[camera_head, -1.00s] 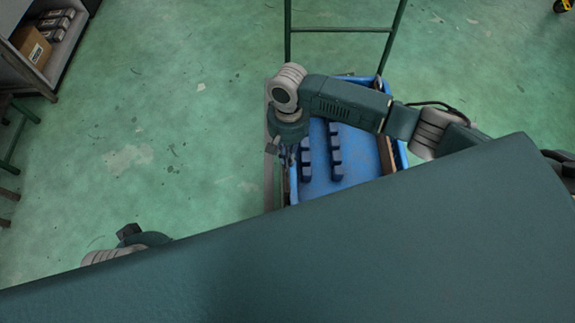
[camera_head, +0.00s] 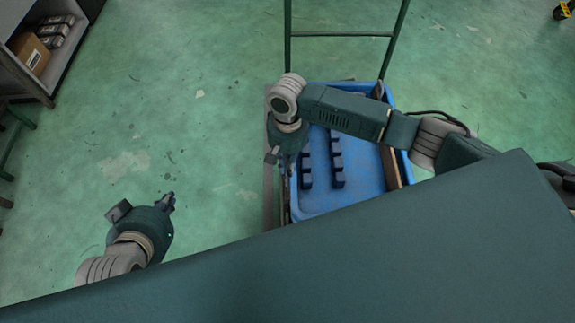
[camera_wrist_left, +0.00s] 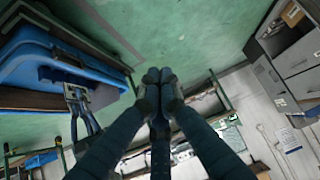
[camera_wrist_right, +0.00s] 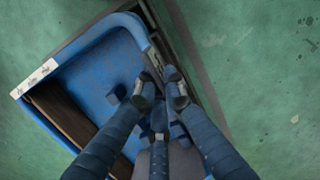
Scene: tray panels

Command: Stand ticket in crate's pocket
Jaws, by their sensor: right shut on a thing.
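The blue crate (camera_head: 355,192) stands right of centre in the head view, with two rows of dark blocks inside. It also fills the left half of the right wrist view (camera_wrist_right: 85,62). My right gripper (camera_head: 284,168) is at the crate's left side wall, pointing down. In the right wrist view its fingers (camera_wrist_right: 159,77) are closed with a small gap, on something I cannot make out. I cannot pick out the ticket or the pocket for certain. My left gripper (camera_head: 170,200) is over the floor left of the crate; its fingertips (camera_wrist_left: 159,75) meet and hold nothing visible.
A white strip with dark marks (camera_wrist_right: 36,78) is on the crate's end. A brown board (camera_head: 391,165) stands along the crate's right side. A green frame (camera_head: 340,34) rises behind. A shelf with a cardboard box (camera_head: 33,54) is at upper left. The floor between is clear.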

